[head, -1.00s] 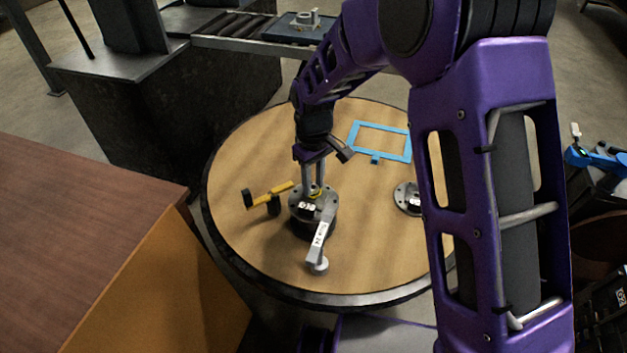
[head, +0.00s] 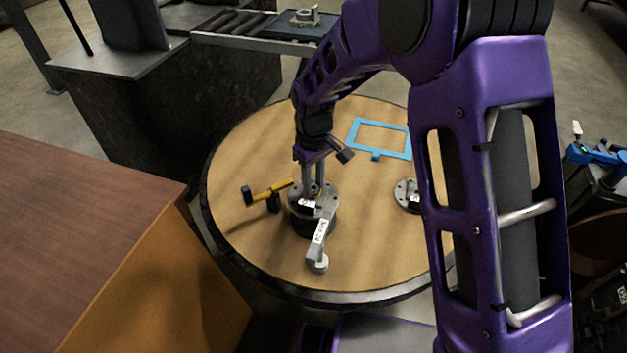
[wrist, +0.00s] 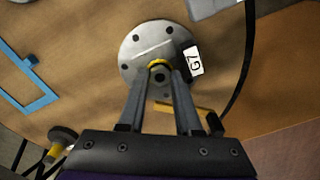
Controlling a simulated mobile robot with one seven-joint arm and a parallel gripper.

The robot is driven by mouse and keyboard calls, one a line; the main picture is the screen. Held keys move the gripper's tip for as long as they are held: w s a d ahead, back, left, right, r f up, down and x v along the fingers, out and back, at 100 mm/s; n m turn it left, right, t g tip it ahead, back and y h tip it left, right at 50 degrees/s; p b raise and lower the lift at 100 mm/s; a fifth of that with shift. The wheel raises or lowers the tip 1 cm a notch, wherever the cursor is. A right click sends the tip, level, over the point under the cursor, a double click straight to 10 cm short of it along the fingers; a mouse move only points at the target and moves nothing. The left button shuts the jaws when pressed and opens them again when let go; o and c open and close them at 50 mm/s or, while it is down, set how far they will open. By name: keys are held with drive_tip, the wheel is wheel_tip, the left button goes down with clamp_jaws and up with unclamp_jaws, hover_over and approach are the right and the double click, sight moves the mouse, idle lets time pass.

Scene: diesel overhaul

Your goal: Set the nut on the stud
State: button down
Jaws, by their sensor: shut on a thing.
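My gripper (head: 313,188) points down over a round grey flanged fixture (head: 298,210) on the round table. In the wrist view, my gripper (wrist: 160,80) has its two fingers closed on a small nut (wrist: 160,76), dark in the middle. A yellow ring (wrist: 158,63) shows at the fingertips. The flange (wrist: 132,50) with its bolt holes lies directly behind them. The stud is hidden by the nut and fingers, and I cannot tell whether the nut is around it or just above it.
A grey labelled bar (head: 318,240) reaches from the fixture toward the table's front. A yellow and black tool (head: 265,195) lies left of it. A blue frame (head: 357,138) lies behind, and another flanged part (head: 402,193) to the right. The front right of the wooden tabletop (head: 375,255) is clear.

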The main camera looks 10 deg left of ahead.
idle(0.3)
drive_tip(key=c, duration=0.5)
unclamp_jaws()
wheel_tip(320, 180, up, 18)
drive_tip(key=shift+f+p, duration=0.25)
drive_tip(key=shift+p, duration=0.75)
